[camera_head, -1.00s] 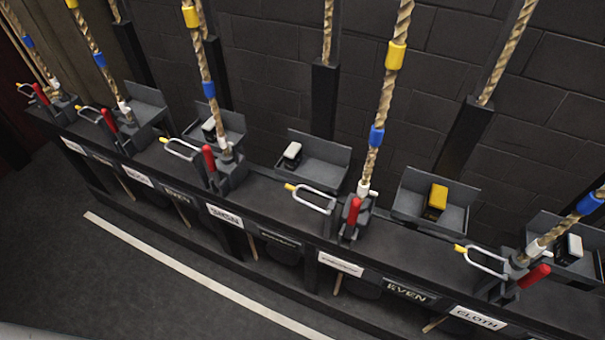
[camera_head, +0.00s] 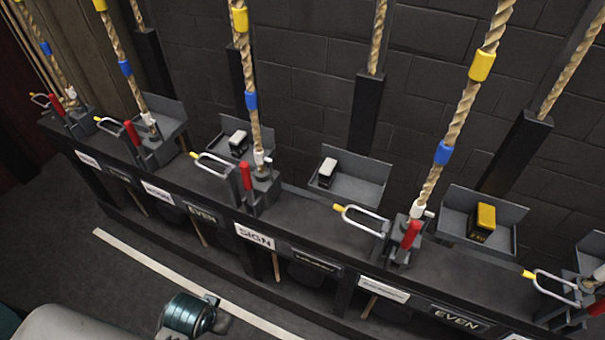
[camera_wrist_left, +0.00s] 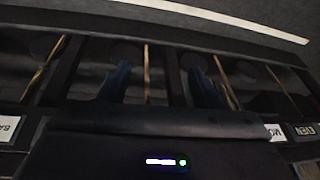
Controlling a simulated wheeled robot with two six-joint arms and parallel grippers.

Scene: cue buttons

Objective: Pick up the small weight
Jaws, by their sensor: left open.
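Small block-like weights sit in grey open trays along the rail in the head view. One with a white top (camera_head: 327,172) is in the middle tray (camera_head: 362,188). Another white-topped one (camera_head: 238,143) is to its left, and a yellow-topped one (camera_head: 484,220) is to its right. I cannot tell which is the small weight. My left gripper (camera_wrist_left: 158,75) shows in the left wrist view as two dark bluish fingers spread apart, empty, over the rail's front and floor. No weight shows there. My right gripper is not in view.
Thick ropes with yellow and blue bands rise from lever mounts with red handles (camera_head: 246,177) and white loops (camera_head: 213,163). Labels such as SIGN (camera_head: 254,236) line the rail front. A dark brick wall stands behind. Floor with a white stripe (camera_head: 180,283) is open in front.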

